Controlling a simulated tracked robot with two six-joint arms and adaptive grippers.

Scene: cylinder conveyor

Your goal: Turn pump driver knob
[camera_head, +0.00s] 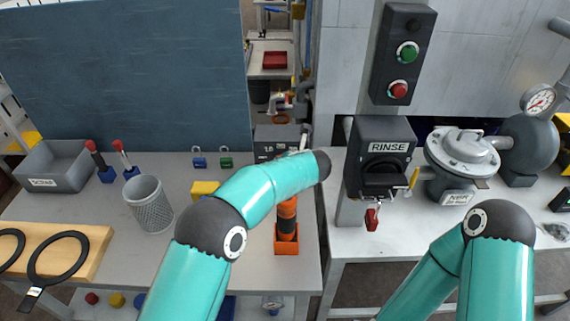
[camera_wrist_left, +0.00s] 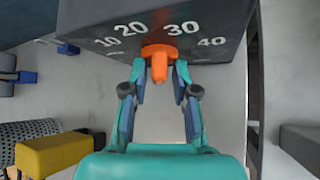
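The pump driver is a dark grey box (camera_head: 276,133) at the middle back of the bench in the head view. In the left wrist view its face (camera_wrist_left: 215,22) carries a printed scale from 10 to 40. An orange knob (camera_wrist_left: 159,62) sits on it, its bar directed toward my gripper, below the gap between 20 and 30. My left gripper (camera_wrist_left: 159,74) has its fingers spread, one on each side of the knob's bar, with narrow gaps visible. Whether either finger touches the knob's base is unclear. In the head view my left arm hides the knob. My right gripper is out of view.
A yellow block (camera_head: 204,189) and an orange-and-black tool in an orange holder (camera_head: 286,245) stand near my left arm. A mesh cup (camera_head: 149,205) is further left. The RINSE unit (camera_head: 385,150) and a grey pump (camera_head: 462,158) are on the right.

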